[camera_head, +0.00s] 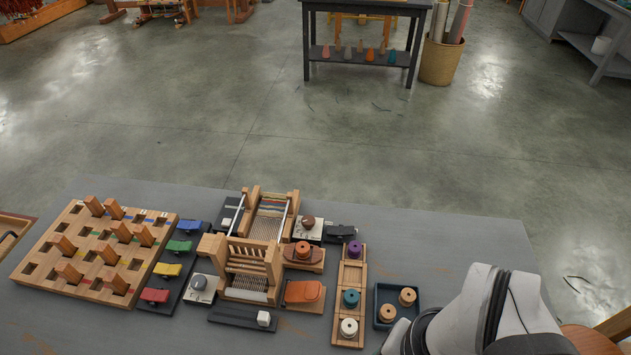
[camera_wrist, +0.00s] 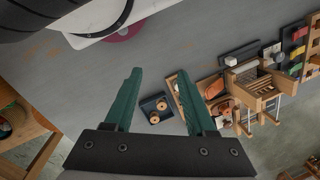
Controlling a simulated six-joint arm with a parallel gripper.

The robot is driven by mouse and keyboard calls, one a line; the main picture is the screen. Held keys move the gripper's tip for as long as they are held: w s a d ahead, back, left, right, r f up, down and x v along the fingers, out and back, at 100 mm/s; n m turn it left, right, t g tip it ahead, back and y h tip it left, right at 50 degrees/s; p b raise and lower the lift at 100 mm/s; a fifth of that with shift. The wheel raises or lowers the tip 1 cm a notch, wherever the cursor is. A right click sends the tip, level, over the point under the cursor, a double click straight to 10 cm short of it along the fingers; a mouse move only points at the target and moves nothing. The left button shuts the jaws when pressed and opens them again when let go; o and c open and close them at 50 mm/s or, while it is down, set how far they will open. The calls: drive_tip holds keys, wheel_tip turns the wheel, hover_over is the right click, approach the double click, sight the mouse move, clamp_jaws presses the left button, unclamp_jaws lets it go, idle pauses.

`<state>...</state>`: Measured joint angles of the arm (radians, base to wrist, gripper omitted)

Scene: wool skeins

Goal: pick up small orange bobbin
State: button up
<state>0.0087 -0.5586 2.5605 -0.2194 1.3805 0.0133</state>
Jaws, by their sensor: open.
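Two small orange-tan bobbins, the rear one (camera_head: 407,296) and the front one (camera_head: 387,313), sit in a dark blue tray (camera_head: 413,317) at the table's right part. In the wrist view the same two bobbins, (camera_wrist: 162,105) and (camera_wrist: 154,117), show in the tray (camera_wrist: 146,104) between my fingers in the picture, well beyond them. My gripper (camera_wrist: 158,74) has two green fingers spread apart with nothing between them. It is above the table and touches nothing. In the head view my arm is at the lower right and the fingertips are hidden.
A wooden rack (camera_head: 361,277) with purple, teal and white bobbins stands left of the tray. An orange-brown bobbin (camera_head: 302,250) sits on a wooden piece by the small loom (camera_head: 247,290). A wooden peg board (camera_head: 45,250) lies far left. The grey table (camera_head: 460,240) is clear behind the tray.

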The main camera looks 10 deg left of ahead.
idle(0.3)
drive_tip(key=o, duration=0.3)
drive_tip(key=w+a+r+m, duration=0.1)
drive_tip(key=w+r+m, duration=0.15)
drive_tip(key=w, duration=0.35)
drive_tip(key=w+a+r+m, duration=0.1)
drive_tip(key=w+a+m, duration=0.15)
drive_tip(key=w, duration=0.25)
drive_tip(key=m+h, duration=0.2)
drive_tip(key=m, duration=1)
hover_over(303, 247)
drive_tip(key=f, duration=0.5)
drive_tip(key=shift+d, duration=0.3)
drive_tip(key=f, duration=1.5)
drive_tip(key=shift+a+f, duration=0.15)
drive_tip(key=shift+a, duration=0.2)
drive_tip(key=shift+c, duration=0.2)
